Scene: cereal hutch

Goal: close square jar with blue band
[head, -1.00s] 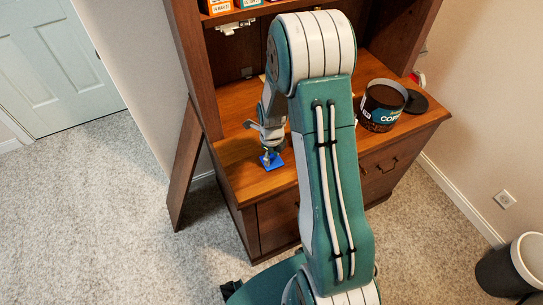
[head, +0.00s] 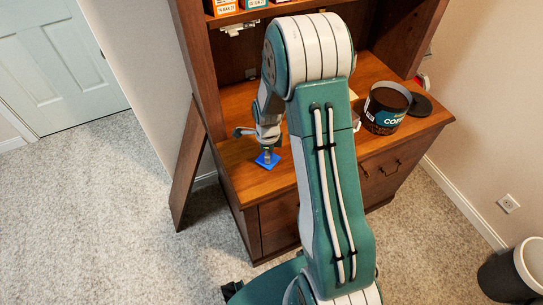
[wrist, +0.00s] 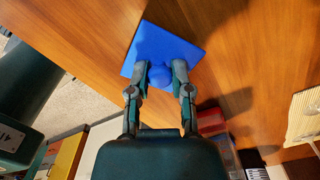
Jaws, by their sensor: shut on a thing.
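A blue square lid (head: 264,165) with a round knob is at the counter's left front in the head view. It also shows in the wrist view (wrist: 185,45), flat face toward the camera. My gripper (wrist: 163,72) is shut on the lid's knob, one fingertip on each side. In the head view my gripper (head: 267,153) points down from above the lid. I cannot tell whether the lid touches the counter or hangs just above it. No jar with a blue band can be made out; my arm hides the middle of the counter.
A dark coffee tin (head: 385,107) stands open on the counter's right, with a dark round disc (head: 418,103) beside it. Boxes (head: 221,6) stand on the hutch shelf above. A ribbed beige thing (wrist: 303,117) is at the wrist view's right edge. The counter (head: 236,172) around the lid is clear.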

